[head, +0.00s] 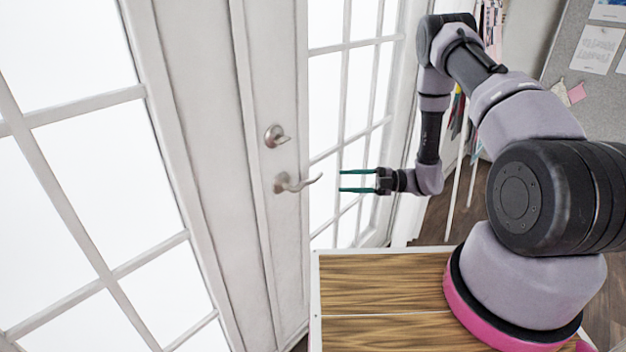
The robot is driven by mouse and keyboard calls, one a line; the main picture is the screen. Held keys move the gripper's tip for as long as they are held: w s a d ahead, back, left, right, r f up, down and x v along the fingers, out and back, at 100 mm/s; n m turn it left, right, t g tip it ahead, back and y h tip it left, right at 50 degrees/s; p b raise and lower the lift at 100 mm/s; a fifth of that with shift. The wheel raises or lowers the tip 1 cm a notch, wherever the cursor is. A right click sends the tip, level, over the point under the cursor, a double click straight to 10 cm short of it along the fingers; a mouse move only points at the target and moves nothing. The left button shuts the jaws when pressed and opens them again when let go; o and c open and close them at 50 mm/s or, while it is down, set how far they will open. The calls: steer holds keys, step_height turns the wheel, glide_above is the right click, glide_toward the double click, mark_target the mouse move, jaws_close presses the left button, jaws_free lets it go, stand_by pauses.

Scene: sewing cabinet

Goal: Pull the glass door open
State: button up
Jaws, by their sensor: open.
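The white-framed glass door (272,215) stands upright at the left and middle of the head view. It appears closed, with bright panes on both sides of the white middle stile. A silver lever handle (297,183) sticks out to the right from the stile. A silver deadbolt knob (276,136) sits above it. My gripper (342,181) is a little to the right of the lever, at about the same height in the picture. Its two teal fingers point left and are apart, with nothing seen between them. The gripper and lever do not appear to touch.
A wood-grained top with a white edge (375,282) lies below the gripper, close to the door. A grey pinboard (583,75) with papers hangs at the upper right. Thin poles (455,150) stand behind my arm. Wooden floor (437,219) shows between them and the door.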

mark_target(316, 181)
steer(key=a, duration=1)
steer(key=shift+a, duration=0.3)
jaws_close()
stand_by(1.0)
